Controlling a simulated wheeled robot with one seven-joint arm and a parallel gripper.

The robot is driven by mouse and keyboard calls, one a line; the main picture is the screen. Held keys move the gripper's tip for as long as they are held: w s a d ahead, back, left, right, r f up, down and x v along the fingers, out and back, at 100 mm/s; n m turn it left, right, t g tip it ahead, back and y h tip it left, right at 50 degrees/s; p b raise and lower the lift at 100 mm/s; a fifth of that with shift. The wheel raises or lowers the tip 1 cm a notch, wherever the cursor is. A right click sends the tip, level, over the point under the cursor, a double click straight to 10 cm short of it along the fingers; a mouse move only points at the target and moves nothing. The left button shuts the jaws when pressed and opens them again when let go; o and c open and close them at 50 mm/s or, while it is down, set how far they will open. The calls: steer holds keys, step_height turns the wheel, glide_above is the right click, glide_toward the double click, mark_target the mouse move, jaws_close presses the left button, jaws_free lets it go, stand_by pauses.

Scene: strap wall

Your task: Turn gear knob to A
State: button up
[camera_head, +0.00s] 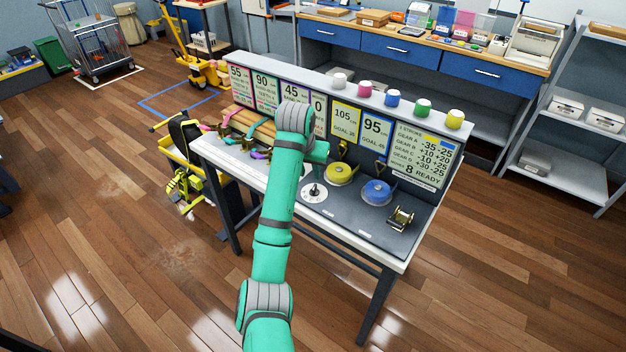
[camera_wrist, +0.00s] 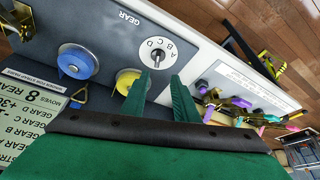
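The gear knob is a small dark handle on a white round dial (camera_head: 314,192) set in the grey bench top. Which letter the knob points at is too small to tell. My gripper (camera_wrist: 159,77) is open and empty, its two green fingers spread apart. The knob shows just beyond the fingertips, roughly in line with the gap, with no visible contact. In the head view my gripper (camera_head: 318,153) is above the bench, partly hidden by my arm.
A yellow disc (camera_head: 341,174) and a blue disc (camera_head: 377,191) sit right of the dial, with a metal ratchet buckle (camera_head: 401,217) farther right. Coloured straps (camera_head: 245,143) lie left of it. A panel of cards (camera_head: 377,134) stands behind, with several coloured knobs along its top.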

mark_target(314, 187)
steer(key=x, duration=0.5)
steer(key=s+x, duration=0.1)
steer(key=x, duration=0.2)
steer(key=shift+d+f, duration=0.1)
steer(key=shift+d, duration=0.2)
steer(key=shift+w+f, duration=0.3)
steer(key=shift+f, duration=0.1)
jaws_close()
